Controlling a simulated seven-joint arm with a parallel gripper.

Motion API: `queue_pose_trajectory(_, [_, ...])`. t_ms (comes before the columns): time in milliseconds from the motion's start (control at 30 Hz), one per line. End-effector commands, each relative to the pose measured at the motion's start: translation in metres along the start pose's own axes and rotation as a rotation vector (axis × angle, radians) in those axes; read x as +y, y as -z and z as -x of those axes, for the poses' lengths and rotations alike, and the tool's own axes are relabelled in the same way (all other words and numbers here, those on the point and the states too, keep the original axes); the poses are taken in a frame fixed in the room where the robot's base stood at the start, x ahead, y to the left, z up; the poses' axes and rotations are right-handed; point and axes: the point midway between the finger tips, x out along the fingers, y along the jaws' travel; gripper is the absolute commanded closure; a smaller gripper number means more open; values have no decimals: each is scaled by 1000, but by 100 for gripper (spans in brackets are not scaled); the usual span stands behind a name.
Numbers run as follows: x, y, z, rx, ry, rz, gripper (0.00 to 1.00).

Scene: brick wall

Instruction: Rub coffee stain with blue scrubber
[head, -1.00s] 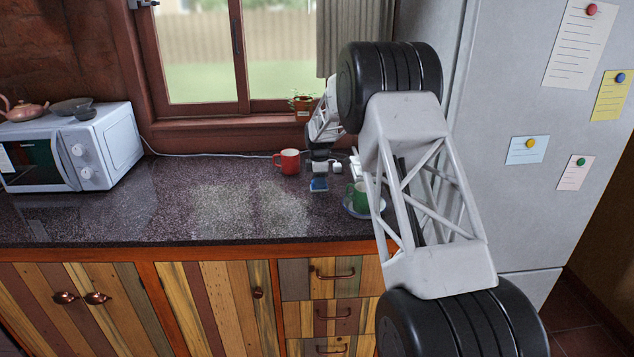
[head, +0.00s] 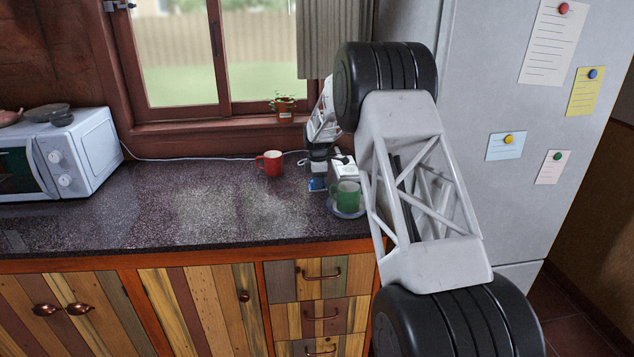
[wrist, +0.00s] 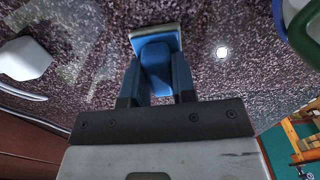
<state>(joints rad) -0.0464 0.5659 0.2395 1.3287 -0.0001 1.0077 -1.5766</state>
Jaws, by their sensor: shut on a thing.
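My gripper (head: 318,184) is at the right part of the dark speckled countertop, left of the green mug (head: 346,195) on its saucer. It is shut on the blue scrubber (wrist: 155,68), which has a pale edge at its far end. The scrubber also shows small and blue in the head view, at the counter surface or just above it; contact cannot be told. I cannot clearly make out a coffee stain. The pale patches on the counter look like window reflections.
A red mug (head: 270,163) stands left of my gripper. A white box-like object (head: 344,168) is close on its right, and a white cable runs along the back. A microwave (head: 60,155) is at far left. The counter's middle is clear.

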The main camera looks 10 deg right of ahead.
Motion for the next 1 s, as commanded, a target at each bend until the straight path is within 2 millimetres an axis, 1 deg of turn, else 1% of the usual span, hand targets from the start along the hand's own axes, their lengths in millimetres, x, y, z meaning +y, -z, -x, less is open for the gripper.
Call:
queue_pose_trajectory(333, [1, 22, -1, 0, 1, 0, 97])
queue_pose_trajectory(900, [4, 74, -1, 0, 1, 0, 97])
queue_pose_trajectory(967, [4, 73, 3, 0, 0, -2, 97])
queue_pose_trajectory(1000, [4, 73, 12, 0, -4, -2, 97])
